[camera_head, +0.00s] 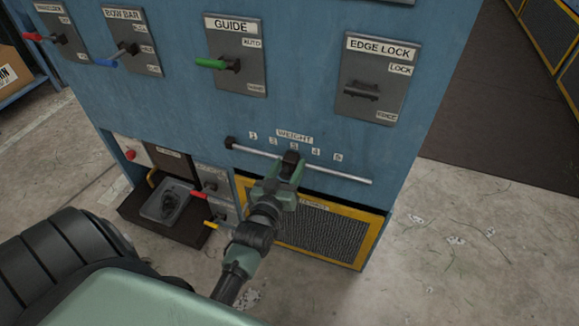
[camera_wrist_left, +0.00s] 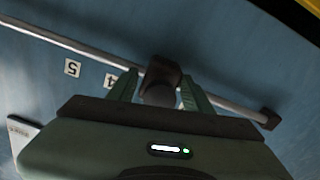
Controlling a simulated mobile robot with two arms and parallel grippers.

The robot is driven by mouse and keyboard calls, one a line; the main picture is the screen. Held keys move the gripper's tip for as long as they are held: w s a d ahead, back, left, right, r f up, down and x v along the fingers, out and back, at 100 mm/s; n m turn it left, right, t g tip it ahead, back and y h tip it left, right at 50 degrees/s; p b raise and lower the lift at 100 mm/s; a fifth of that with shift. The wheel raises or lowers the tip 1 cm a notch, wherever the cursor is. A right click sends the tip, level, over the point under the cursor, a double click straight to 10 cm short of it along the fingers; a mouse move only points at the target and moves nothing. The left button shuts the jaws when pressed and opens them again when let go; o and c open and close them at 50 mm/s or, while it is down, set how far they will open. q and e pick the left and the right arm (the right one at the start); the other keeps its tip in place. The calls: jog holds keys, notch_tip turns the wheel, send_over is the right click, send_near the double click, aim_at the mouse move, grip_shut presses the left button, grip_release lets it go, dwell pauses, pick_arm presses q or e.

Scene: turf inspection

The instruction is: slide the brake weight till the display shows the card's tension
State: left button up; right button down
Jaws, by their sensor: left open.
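The brake weight (camera_head: 291,157) is a dark block on a pale horizontal rod (camera_head: 340,174) below the WEIGHT label (camera_head: 295,136). It sits near the middle of the numbered scale, about under the 3. My left gripper (camera_head: 289,168) is at the weight, its fingers partly hiding it. In the left wrist view the weight (camera_wrist_left: 161,76) stands between the two open fingers (camera_wrist_left: 155,90), and I cannot tell whether they touch it. The rod (camera_wrist_left: 75,45) also shows there with the 5 and part of the 4. No display or card can be read. My right gripper is not in view.
Above the rod are levers for GUIDE (camera_head: 212,63), BOW BAR (camera_head: 118,54) and EDGE LOCK (camera_head: 361,91). A yellow-framed mesh panel (camera_head: 330,232) lies below. Smaller red and yellow levers and a grey tray (camera_head: 153,211) are at the lower left. Floor to the right is open.

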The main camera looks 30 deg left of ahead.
pick_arm(q)
jog(key=shift+w, duration=0.15)
grip_shut()
dwell(1.4)
